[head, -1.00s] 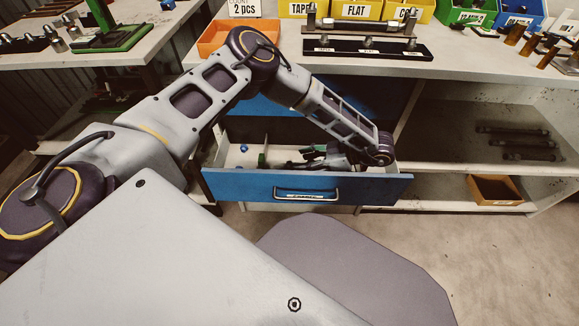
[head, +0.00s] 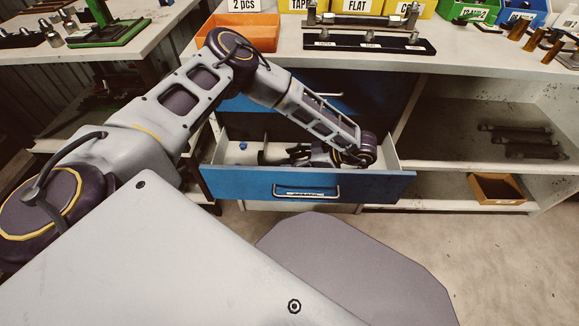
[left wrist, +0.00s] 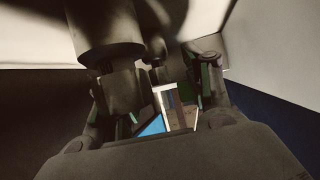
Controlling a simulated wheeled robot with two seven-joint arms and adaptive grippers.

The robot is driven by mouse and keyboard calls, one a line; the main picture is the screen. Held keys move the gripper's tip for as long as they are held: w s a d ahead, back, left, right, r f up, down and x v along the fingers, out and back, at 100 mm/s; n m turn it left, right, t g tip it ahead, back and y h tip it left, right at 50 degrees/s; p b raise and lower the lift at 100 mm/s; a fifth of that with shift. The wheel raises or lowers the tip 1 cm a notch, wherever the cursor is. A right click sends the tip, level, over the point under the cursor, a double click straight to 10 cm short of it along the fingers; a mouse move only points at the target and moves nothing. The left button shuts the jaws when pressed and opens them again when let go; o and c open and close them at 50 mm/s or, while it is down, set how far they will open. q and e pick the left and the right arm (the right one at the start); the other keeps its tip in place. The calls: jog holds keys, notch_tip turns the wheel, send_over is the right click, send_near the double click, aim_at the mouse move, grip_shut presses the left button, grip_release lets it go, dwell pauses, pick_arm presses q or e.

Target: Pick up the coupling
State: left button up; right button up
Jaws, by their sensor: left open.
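My left gripper (head: 296,154) reaches into the pulled-out blue drawer (head: 250,184), low and pointing left. It is open. In the left wrist view, a dark stepped cylinder (left wrist: 104,32) shows large at the upper left, close to the left gripper (left wrist: 158,92). It may be the coupling, but shadow hides its detail, and I cannot tell whether a finger touches it. In the head view, a small dark upright shape (head: 262,157) stands just left of the gripper. My right gripper is not in view.
A small blue piece (head: 243,146) lies at the drawer's back left. The drawer walls stand close around my gripper. Above are the worktop with an orange bin (head: 240,33) and a black rack (head: 368,46). An open shelf with a brown box (head: 497,190) is at the right.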

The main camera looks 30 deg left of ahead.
pick_arm(q)
jog(key=shift+c, duration=0.3)
jog(key=c, duration=1.1)
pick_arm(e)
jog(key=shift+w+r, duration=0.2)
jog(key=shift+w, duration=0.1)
pick_arm(q)
jog(key=shift+o, duration=0.2)
jog(key=shift+r, duration=0.15)
jog(key=shift+r+p, duration=0.5)
jog(key=shift+r, duration=0.25)
notch_tip(320, 180, up, 8)
jog(key=p, duration=0.3)
jog(key=shift+p, duration=0.4)
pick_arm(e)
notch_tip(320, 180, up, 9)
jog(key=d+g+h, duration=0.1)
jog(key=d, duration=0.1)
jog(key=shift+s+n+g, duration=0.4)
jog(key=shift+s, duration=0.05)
pick_arm(q)
jog(key=shift+r, duration=0.1)
grip_shut()
